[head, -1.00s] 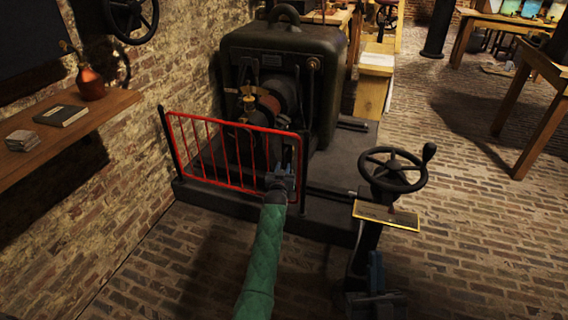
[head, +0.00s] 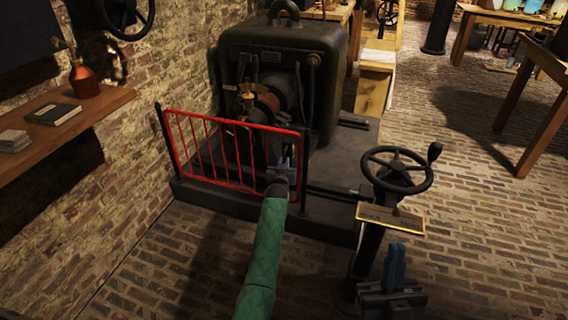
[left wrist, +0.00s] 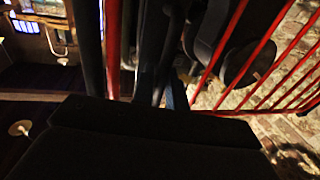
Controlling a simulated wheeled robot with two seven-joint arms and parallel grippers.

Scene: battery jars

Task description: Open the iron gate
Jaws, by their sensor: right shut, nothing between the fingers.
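The red iron gate (head: 232,123) stands across the front of the dark machine's plinth in the head view, between two dark posts. It looks closed. My left gripper (head: 284,165) is at the gate's right end, close to the right post (head: 304,170). In the left wrist view red bars (left wrist: 236,50) show on both sides of my left gripper's fingers (left wrist: 163,88). Whether the fingers are apart or grip a bar is unclear there. My right gripper (head: 395,268) is shut and empty, low at the right, near the handwheel stand.
A dark handwheel (head: 397,172) on a pedestal with a brass plate (head: 390,219) stands right of the gate. The large dark machine (head: 280,70) is behind the gate. A wooden shelf (head: 65,125) is on the left brick wall. Brick floor is clear in front of the plinth.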

